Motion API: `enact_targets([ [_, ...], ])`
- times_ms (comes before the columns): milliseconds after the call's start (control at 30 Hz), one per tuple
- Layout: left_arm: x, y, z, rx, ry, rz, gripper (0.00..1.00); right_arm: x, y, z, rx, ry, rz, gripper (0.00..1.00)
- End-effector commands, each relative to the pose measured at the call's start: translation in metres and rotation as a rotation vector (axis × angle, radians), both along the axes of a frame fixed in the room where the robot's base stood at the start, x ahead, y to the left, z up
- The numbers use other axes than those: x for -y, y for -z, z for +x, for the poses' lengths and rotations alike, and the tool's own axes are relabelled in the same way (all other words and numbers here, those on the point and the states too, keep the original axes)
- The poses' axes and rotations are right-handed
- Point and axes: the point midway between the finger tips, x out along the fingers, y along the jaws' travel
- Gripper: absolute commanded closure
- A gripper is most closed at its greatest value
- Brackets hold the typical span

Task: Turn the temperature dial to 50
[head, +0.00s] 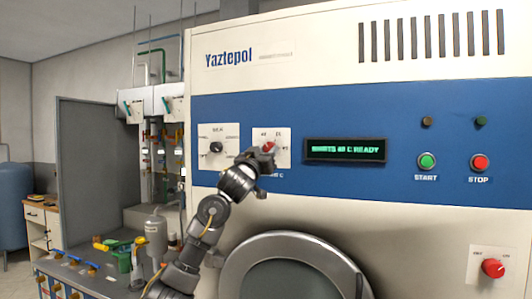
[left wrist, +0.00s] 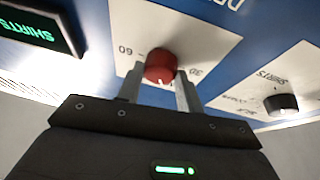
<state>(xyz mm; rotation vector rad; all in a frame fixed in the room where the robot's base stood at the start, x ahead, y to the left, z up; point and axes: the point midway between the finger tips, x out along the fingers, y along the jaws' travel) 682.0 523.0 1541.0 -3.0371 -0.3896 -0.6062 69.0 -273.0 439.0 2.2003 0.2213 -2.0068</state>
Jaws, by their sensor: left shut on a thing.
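The red temperature dial (head: 268,147) sits on a white plate on the machine's blue panel. In the left wrist view the red dial (left wrist: 160,66) is between the two fingers of my left gripper (left wrist: 160,90), which is shut on it. That view is upside down, with 60 and 30 readable on the plate. A pale pointer mark shows on the dial's near face, but I cannot tell which number it is set to. In the head view my left gripper (head: 258,160) covers part of the dial and plate. My right gripper is not in view.
A black dial (head: 216,147) is to the left of the red one. A green-lit display (head: 345,150) appears to read SHIRTS 40 C READY. Green START (head: 427,161) and red STOP (head: 479,162) buttons and another red knob (head: 493,268) are at right. A round door (head: 290,240) is below.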

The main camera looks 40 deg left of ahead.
Motion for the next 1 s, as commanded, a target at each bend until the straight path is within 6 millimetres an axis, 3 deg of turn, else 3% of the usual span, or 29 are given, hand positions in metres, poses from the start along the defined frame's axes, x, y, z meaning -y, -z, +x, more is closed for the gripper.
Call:
enact_targets([
  [267,-0.002,-0.003,-0.001,-0.05,0.0,0.139,0.87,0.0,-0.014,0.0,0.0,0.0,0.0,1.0],
  [1000,-0.006,-0.008,-0.002,-0.267,-0.001,0.76,0.87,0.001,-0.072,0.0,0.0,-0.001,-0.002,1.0],
])
